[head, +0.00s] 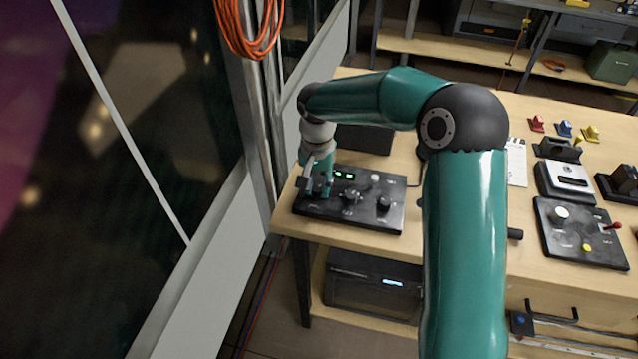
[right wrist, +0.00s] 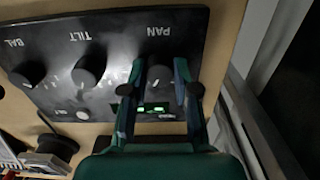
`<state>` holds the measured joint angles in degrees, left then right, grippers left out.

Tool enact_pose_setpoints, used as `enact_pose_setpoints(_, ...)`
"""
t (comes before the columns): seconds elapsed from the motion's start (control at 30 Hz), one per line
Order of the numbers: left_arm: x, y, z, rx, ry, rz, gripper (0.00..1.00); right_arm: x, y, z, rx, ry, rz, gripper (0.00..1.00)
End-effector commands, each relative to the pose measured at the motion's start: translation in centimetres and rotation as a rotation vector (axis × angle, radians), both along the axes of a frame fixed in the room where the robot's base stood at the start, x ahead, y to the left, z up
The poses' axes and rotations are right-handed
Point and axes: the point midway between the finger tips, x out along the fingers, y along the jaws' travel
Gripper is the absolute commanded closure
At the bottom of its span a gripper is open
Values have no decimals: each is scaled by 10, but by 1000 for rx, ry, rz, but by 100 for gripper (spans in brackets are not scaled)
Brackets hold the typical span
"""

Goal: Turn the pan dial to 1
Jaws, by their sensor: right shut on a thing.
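The black control panel (head: 365,217) lies on the wooden bench near its left end, with small green displays at its upper left. In the right wrist view, the panel (right wrist: 118,45) shows upside down, with labels PAN, TILT and BAL. The pan dial (right wrist: 160,76) is a dark round knob between the two fingers of my right gripper (head: 318,188), which is shut on it. The fingers cover the dial in the head view. The number it points to cannot be read. My left gripper is not in view.
The tilt dial (right wrist: 88,70) and the balance dial (right wrist: 28,74) sit beside the pan dial, with a pale button (right wrist: 82,115) near them. A second control box (head: 582,240) stands farther right on the bench. A window wall rises close on the left.

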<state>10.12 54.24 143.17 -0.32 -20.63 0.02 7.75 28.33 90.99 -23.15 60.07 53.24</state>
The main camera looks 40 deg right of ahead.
Motion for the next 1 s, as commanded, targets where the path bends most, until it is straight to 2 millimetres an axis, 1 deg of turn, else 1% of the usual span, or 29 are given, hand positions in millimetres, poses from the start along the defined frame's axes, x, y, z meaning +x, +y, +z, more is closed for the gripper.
enact_pose_setpoints(0.07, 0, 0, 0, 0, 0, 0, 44, 1, 0, 0, 1, -3, 0, 100)
enact_pose_setpoints(0.1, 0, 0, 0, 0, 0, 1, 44, 0, -4, 1, 1, -3, -4, 100)
enact_pose_setpoints(0.3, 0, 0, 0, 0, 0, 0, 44, 1, -1, 1, 0, -4, 14, 100)
enact_pose_setpoints(0.47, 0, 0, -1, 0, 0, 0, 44, 1, -1, 1, 0, -4, 64, 100)
enact_pose_setpoints(0.67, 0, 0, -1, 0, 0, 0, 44, 1, 0, 1, 0, -6, 183, 100)
enact_pose_setpoints(1.0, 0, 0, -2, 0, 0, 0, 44, 1, 0, 1, 1, -6, 488, 100)
